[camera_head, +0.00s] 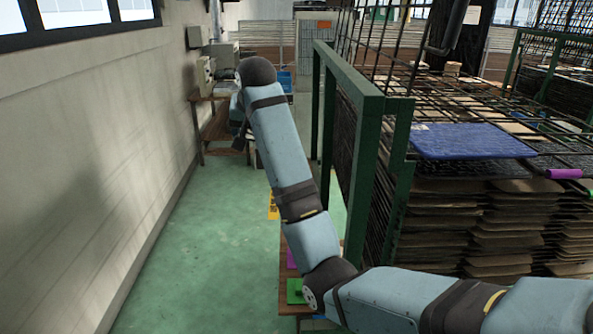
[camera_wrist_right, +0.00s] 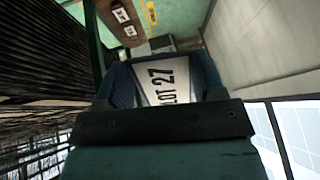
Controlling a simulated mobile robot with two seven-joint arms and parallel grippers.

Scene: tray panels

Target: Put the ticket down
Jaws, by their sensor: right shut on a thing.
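The ticket (camera_wrist_right: 158,82) is a white card printed "LOT 27". In the right wrist view it is between the fingers of my right gripper (camera_wrist_right: 163,75), which is shut on it. Part of the ticket is hidden by the gripper body. In the head view my right gripper (camera_head: 240,140) is at the far end of my raised arm, small and partly hidden behind the arm, and I cannot make out the ticket there. My left gripper is in neither view.
A green-framed mesh rack (camera_head: 363,100) stands right of the arm, with stacked brown panels and a blue panel (camera_head: 470,141). A low table holds a green item (camera_head: 295,291). A yellow floor sign (camera_head: 273,205) is nearby. A wall (camera_head: 80,150) is left; green floor between is clear.

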